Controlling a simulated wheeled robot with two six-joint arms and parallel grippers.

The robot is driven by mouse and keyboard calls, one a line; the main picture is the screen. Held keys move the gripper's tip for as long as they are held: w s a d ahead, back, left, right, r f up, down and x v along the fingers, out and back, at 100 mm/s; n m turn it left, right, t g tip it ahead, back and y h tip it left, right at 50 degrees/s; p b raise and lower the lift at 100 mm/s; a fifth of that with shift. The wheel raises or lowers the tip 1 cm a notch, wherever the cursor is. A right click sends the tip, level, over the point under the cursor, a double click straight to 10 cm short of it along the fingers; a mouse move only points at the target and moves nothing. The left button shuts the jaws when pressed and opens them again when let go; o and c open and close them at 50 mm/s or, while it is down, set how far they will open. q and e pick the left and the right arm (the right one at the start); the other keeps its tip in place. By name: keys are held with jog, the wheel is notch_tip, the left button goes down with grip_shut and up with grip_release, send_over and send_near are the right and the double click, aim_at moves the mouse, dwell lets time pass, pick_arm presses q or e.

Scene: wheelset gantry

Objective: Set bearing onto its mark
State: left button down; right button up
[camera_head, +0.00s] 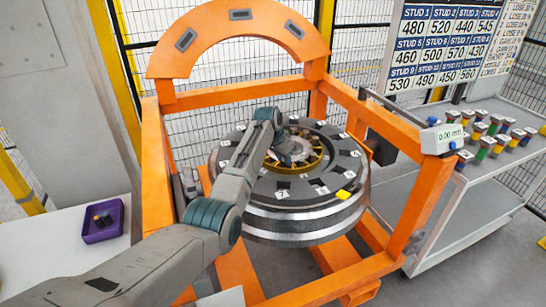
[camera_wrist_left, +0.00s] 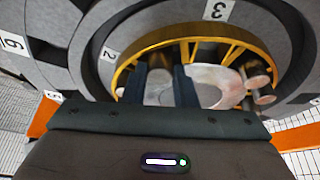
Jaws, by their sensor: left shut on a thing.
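The arm of my left gripper (camera_head: 288,149) reaches over the wheel (camera_head: 305,226) from the left. In the left wrist view its two dark fingers (camera_wrist_left: 163,88) point down inside a brass spoked ring (camera_wrist_left: 128,68) at the wheel's middle. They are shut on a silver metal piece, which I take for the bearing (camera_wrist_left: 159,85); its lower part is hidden. The piece is inside the ring; I cannot tell whether it rests on the hub. Numbered tags ring the wheel top, and a yellow patch (camera_head: 343,194) lies near its front right rim. My right gripper is not in view.
An orange gantry frame (camera_head: 160,170) with an arch (camera_head: 240,20) surrounds the wheel. A 0.00 mm readout (camera_head: 449,134) sits on its right post. A grey cart (camera_head: 480,200) with coloured cylinders is at right. A purple tray (camera_head: 103,222) lies on a white table at left.

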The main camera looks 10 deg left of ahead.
pick_arm(q)
jog(key=shift+d+n, duration=0.3)
jog(key=shift+d, duration=0.15)
dwell(0.3)
jog(key=c, duration=1.2)
grip_release()
jog(key=shift+o, duration=0.2)
jog(key=shift+r, duration=0.1)
jog(key=b+v, duration=0.2)
jog(key=v, duration=0.8)
jog(key=shift+s+r+b, duration=0.2)
jog(key=shift+r+b, duration=0.05)
jog(key=shift+b, duration=0.15)
